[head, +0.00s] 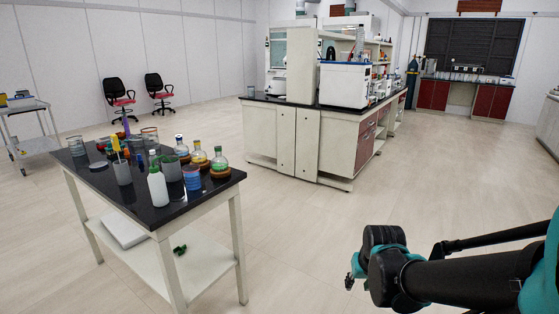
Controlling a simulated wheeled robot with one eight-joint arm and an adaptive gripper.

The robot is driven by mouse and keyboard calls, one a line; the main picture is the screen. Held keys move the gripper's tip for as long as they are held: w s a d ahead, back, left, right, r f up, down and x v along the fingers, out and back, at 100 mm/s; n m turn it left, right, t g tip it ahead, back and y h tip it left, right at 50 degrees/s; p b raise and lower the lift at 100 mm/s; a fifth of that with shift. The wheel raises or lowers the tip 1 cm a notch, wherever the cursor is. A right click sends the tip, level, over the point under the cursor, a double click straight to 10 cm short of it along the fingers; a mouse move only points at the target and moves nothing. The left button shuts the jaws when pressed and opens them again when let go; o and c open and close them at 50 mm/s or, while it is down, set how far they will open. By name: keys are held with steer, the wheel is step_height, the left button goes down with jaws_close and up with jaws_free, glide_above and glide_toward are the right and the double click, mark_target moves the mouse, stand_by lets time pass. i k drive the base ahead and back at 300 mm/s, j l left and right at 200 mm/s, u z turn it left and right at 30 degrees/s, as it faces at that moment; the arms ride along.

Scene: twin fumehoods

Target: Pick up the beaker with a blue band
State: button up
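A beaker with a blue band (192,178) appears to stand upright at the front right of the black-topped table (112,205) on the left. It is small in the head view, so its details are hard to make out. A grey beaker (170,168) stands just left of it, and a round flask with a green band (219,163) stands to its right. My gripper (352,276) is at the lower right, far from the table and apart from all the glassware. It is mostly hidden behind my wrist, so its fingers cannot be made out.
A white squeeze bottle (157,185) stands close left of the beaker. Another beaker (123,173) holds tools, and several more vessels crowd the table. A white lab bench (300,142) stands behind, with a trolley (30,125) at far left. The floor between table and arm is clear.

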mark_target(250, 90)
steer(key=i+z, duration=0.15)
steer(key=i, duration=0.5)
steer(key=i+j+z, duration=0.2)
steer(key=i, duration=0.4)
steer(key=i+j+z, duration=0.15)
steer(key=i, duration=0.5)
steer(key=i+u, duration=0.15)
steer(key=i, duration=0.5)
steer(key=i+l+u, duration=0.15)
steer(key=i, duration=0.5)
steer(key=i+l+u, duration=0.15)
steer(key=i, duration=0.5)
steer(key=i+j+u, duration=0.1)
steer(key=i+u, duration=0.75)
steer(key=i+l+u, duration=0.25)
steer(key=i+u, duration=0.15)
steer(key=i+j+u, duration=0.15)
steer(key=i+u, duration=0.2)
steer(key=i, duration=0.45)
steer(key=i+u, duration=0.3)
steer(key=i, duration=0.5)
steer(key=i+z, duration=0.4)
steer(key=i+j+z, duration=0.15)
steer(key=i+z, duration=0.25)
steer(key=i+j+z, duration=0.2)
steer(key=z, duration=0.2)
steer(key=i+j+z, duration=0.35)
steer(key=k+j, duration=0.05)
